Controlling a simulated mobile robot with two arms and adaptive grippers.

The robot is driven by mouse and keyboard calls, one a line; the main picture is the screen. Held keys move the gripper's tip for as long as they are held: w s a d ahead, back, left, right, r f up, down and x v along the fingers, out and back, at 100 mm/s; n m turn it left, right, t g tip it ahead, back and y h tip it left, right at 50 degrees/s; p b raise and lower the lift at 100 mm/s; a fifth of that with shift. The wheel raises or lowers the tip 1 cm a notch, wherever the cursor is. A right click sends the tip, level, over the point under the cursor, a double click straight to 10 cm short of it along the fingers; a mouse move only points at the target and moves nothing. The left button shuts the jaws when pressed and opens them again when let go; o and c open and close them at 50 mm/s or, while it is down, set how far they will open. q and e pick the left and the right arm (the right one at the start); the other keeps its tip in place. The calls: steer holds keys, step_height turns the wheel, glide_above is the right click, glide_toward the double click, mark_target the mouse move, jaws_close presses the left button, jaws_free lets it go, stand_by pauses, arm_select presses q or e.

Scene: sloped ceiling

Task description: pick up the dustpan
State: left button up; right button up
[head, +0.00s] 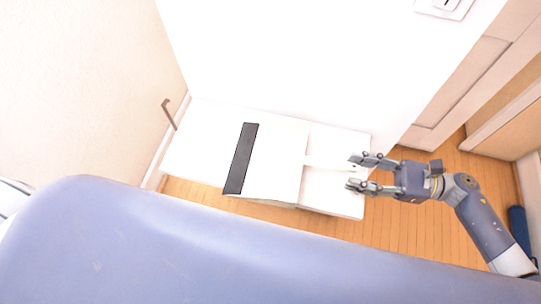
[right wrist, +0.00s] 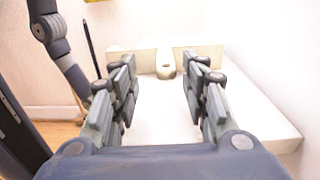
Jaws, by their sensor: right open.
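The dustpan (head: 278,162) is cream-white with a dark strip along its left edge. It lies on a low white surface (head: 200,135) against the white wall. Its short handle (head: 325,162) points right, toward my right gripper (head: 352,172). That gripper is open and empty, with its fingertips at or just above the handle's end. In the right wrist view, the handle end with a hole (right wrist: 167,64) shows between and beyond the open fingers (right wrist: 162,78), with the pan's upright edge (right wrist: 205,58) behind it. No contact is visible. My left gripper is not in view.
The white wall stands close along the back of the surface. A grey hook-like handle (head: 169,113) is on the left wall. Wooden floor (head: 415,225) is open at the right, below white panelled doors (head: 455,90). A dark blue object (head: 518,222) stands at the far right.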

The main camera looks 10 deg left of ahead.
mark_target(321, 161)
steer(key=a+p, duration=0.1)
steer(key=a, duration=0.2)
steer(key=shift+a+r, duration=0.15)
steer(key=shift+a, duration=0.15)
steer(key=a+p, duration=0.1)
steer(key=a, duration=0.1)
steer(key=a+p, duration=0.1)
steer(key=a, duration=0.2)
steer(key=shift+w+p, duration=0.2)
steer(key=shift+p, duration=0.2)
steer(key=shift+a, duration=0.35)
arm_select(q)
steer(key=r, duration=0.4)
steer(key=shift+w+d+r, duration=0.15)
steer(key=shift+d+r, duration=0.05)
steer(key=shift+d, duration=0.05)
arm_select(e)
steer(key=shift+s, duration=0.1)
steer(key=shift+c, duration=0.3)
jaws_close()
